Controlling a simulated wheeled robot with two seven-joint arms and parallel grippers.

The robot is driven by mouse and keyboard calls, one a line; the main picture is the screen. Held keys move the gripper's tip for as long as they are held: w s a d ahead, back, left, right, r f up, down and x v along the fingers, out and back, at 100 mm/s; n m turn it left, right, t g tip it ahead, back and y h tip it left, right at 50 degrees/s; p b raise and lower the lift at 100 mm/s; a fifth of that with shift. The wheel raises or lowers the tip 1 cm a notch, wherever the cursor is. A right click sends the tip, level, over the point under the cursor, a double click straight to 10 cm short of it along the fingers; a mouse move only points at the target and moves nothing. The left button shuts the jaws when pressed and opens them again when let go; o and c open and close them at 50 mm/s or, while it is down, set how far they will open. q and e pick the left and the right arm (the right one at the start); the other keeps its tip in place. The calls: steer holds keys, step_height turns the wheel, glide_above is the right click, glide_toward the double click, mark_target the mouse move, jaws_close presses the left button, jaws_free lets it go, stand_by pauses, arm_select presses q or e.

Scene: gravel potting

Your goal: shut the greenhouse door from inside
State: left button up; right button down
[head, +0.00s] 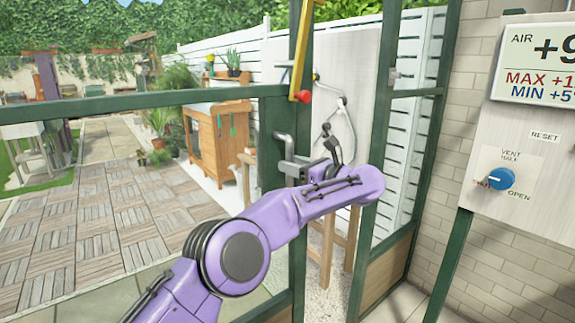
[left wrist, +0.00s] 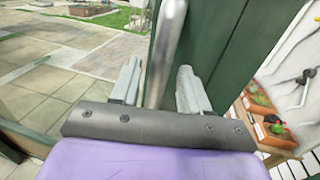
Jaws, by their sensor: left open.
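The greenhouse door has a dark green frame, and its upright edge (head: 272,115) stands near the middle of the head view. A grey metal handle (head: 284,138) is fixed to that edge. My left gripper (head: 290,167) is at the handle, its purple arm reaching in from below. In the left wrist view, the handle (left wrist: 167,45) runs between the two open fingers (left wrist: 158,88), with the green door edge (left wrist: 205,45) behind it. The fingers look apart from the bar; contact cannot be told. A gap shows between the door edge and the green post (head: 383,130) to its right. My right gripper is out of view.
A yellow bar with a red knob (head: 304,96) hangs above my left gripper. A control panel with a blue dial (head: 501,178) is on the right, before a brick wall (head: 470,75). Outside are a wooden cabinet (head: 217,145) and paving (head: 105,195).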

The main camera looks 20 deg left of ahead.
arm_select(q)
steer(key=v, duration=0.8)
steer(key=shift+d, duration=0.25)
